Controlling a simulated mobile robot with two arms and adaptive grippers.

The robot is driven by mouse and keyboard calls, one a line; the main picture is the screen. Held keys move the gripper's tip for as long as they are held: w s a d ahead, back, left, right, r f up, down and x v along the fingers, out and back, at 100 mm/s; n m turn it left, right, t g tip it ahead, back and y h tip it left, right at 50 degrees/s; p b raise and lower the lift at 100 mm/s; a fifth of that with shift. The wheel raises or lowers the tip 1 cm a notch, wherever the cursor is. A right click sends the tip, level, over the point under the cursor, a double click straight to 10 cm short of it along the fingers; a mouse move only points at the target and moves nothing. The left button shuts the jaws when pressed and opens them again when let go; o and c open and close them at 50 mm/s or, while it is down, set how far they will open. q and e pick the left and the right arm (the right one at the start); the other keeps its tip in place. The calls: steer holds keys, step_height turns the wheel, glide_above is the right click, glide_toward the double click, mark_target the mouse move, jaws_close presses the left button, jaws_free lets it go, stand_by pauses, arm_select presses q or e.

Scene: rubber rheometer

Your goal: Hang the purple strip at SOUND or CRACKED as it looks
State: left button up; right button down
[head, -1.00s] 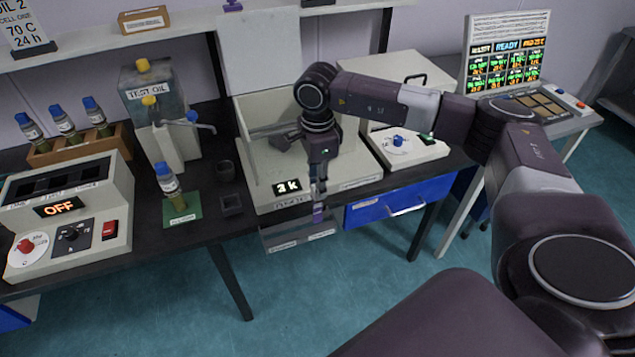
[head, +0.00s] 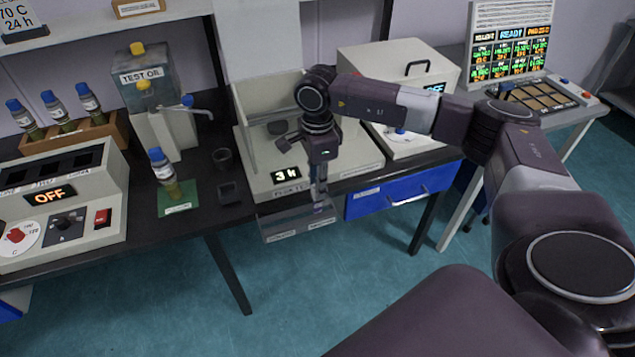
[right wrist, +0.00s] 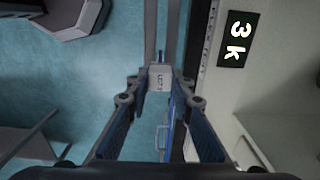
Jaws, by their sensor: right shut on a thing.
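My right gripper (head: 319,203) points down at the front edge of the bench machine with the "3 k" display. Its jaws are shut on the purple strip (head: 321,208), of which only a small purple bit shows in the head view. The strip hangs at the hanging rail (head: 270,230), a grey ledge with two small labels, too small to read. I cannot tell whether the strip touches it. Cracks on the strip cannot be made out. My left gripper is out of view.
A blue drawer (head: 400,196) is right of the rail. A tester screen (head: 510,55) reads READY at the right. A bottle (head: 163,172) stands on a green mat, beside dark cups (head: 222,158). The floor before the rail is clear.

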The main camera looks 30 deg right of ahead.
steer(key=shift+f+b, duration=1.75)
steer(key=shift+f, duration=0.65)
steer(key=c, duration=1.6)
jaws_free()
steer(key=shift+r, duration=0.1)
steer(key=shift+r+p, duration=1.8)
steer(key=shift+r, duration=1.15)
